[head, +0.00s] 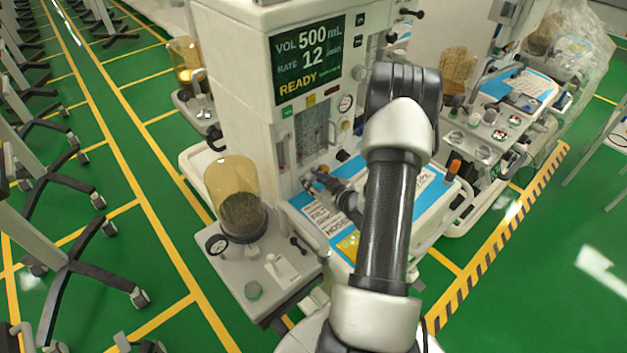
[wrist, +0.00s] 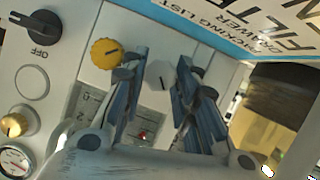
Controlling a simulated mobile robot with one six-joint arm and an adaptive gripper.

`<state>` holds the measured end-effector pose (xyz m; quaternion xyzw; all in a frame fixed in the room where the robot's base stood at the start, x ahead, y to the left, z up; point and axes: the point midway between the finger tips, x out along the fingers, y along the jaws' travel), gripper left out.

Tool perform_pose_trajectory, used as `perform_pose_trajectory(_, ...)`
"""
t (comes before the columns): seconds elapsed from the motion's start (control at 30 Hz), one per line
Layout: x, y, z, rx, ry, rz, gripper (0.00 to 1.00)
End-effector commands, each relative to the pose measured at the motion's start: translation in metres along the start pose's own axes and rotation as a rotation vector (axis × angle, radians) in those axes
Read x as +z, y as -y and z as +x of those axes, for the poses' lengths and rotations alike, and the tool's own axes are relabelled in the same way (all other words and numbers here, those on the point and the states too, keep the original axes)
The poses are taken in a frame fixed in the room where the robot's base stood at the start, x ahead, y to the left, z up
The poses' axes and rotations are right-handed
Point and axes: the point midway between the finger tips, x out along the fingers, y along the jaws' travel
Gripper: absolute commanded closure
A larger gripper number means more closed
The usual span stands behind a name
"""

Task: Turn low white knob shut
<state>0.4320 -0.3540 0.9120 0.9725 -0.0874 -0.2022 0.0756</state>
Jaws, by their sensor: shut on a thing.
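The low white knob (wrist: 158,76) is in the wrist view, with a dark pointer line on its face. It sits on the pale front panel (wrist: 88,68) of the anaesthesia cart. My gripper (wrist: 163,66) has its blue-grey fingers on either side of the knob, shut on it. In the head view my gripper (head: 314,181) is at the low part of the cart's front panel, just above the blue-edged worktop. The white knob cannot be made out there.
A yellow knob (wrist: 106,53) is close beside the left finger. A black knob (wrist: 41,27) marked OFF and a gauge (wrist: 14,162) are farther left. In the head view an amber canister (head: 232,190) stands left of my gripper; the screen (head: 308,60) reads READY.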

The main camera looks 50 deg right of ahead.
Motion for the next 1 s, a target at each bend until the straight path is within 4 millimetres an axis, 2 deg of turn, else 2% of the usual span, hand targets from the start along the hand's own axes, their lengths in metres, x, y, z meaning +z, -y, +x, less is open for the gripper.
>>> perform_pose_trajectory(0.6, -0.0004, -0.0042, -0.0005, -0.191, 0.016, 0.450, 0.96)
perform_pose_trajectory(1.0, 0.0011, -0.0047, 0.0001, -0.254, 0.021, 0.601, 0.96)
